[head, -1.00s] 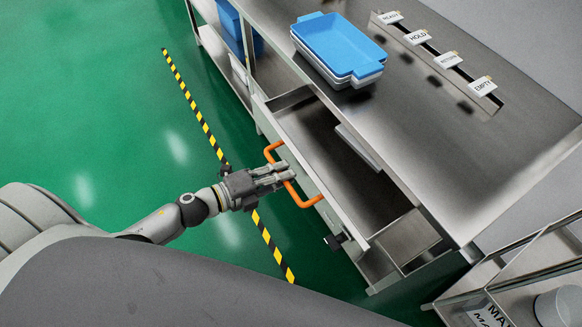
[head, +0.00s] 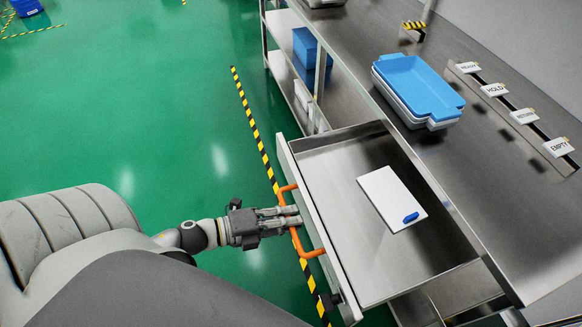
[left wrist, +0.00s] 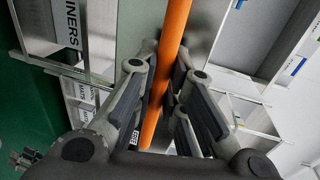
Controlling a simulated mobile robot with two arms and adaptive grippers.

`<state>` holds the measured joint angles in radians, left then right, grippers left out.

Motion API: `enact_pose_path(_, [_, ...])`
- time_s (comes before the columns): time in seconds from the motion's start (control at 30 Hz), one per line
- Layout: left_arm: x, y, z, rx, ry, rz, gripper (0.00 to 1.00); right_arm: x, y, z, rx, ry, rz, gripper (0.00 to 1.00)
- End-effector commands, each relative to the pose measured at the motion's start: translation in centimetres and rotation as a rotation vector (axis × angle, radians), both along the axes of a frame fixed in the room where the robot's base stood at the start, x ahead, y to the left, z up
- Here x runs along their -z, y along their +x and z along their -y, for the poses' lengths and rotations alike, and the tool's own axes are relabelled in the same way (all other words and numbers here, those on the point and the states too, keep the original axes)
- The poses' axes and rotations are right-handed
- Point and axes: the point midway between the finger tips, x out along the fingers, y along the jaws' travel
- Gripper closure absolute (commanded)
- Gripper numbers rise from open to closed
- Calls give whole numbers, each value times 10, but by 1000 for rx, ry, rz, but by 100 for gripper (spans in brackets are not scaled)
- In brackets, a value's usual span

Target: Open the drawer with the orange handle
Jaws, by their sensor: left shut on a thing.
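The drawer (head: 315,228) with the orange handle stands pulled well out from under the steel counter. The orange handle (head: 318,252) is on its front panel. My left gripper (head: 296,215) is shut on the handle's middle bar. In the left wrist view the orange bar (left wrist: 172,50) runs between the two fingers (left wrist: 165,95). Inside the drawer lie a white board or pad (head: 388,194) and a small blue object (head: 411,217). My right gripper is not in view.
The steel counter (head: 465,165) holds stacked blue and white trays (head: 420,85) and several label cards, one reading HOLD (head: 495,90). A lower shelf bears a blue bin (head: 305,45). Black-yellow tape (head: 252,125) marks the green floor, which is clear at left.

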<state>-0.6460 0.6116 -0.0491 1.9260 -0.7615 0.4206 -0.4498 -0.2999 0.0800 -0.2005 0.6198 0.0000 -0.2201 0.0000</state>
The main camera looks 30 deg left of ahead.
Motion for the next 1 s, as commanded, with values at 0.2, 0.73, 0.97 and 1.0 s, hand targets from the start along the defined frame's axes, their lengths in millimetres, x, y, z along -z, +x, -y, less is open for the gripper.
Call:
enact_pose_path(0.2, [1, -1, 0, 1, 0, -2, 100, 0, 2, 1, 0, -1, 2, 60])
enact_pose_path(0.73, [0, 0, 0, 0, 0, 0, 66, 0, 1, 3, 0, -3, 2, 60])
enact_pose_path(0.97, [0, -3, -2, 0, 0, -1, 66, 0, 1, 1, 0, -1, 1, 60])
enact_pose_path(1.0, [-1, -5, -4, -1, 1, -2, 66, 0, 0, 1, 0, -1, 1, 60])
